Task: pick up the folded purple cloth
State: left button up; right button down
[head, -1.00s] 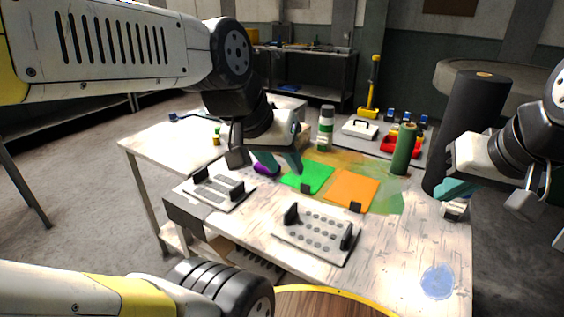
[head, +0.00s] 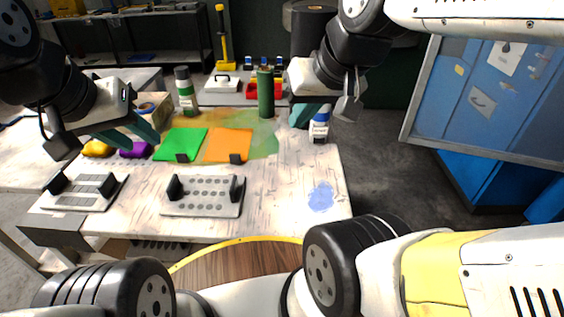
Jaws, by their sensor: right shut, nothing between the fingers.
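The folded purple cloth (head: 134,151) lies on the light worktable at the left, beside the green square. My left gripper (head: 138,134) is just above and beside it. Its two teal fingers look spread apart with nothing between them, and they partly cover the cloth's upper edge. I cannot tell whether they touch it. My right gripper (head: 303,116) is shut and empty, at the right of the table beside a small white and blue bottle (head: 319,127).
Green (head: 181,143) and orange (head: 228,145) squares lie mid-table. A yellow item (head: 97,149) sits left of the cloth. Two grey perforated plates (head: 203,196) (head: 84,192) lie in front. A green cylinder (head: 265,95) and a white-green bottle (head: 186,92) stand behind. Blue lockers (head: 483,100) are at the right.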

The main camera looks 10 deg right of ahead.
aim_at(141, 150)
jog(key=j+z, duration=0.15)
jog(key=z, duration=0.4)
jog(key=j+z, duration=0.35)
jog(key=j, duration=0.2)
jog(key=k+j+z, duration=0.15)
jog(key=j+z, duration=0.2)
jog(key=j, duration=0.2)
jog(key=k+j, duration=0.1)
jog(key=j, duration=0.3)
jog(key=k+j, duration=0.1)
jog(key=j, duration=0.3)
jog(key=k+j+z, duration=0.1)
jog(key=j, duration=0.25)
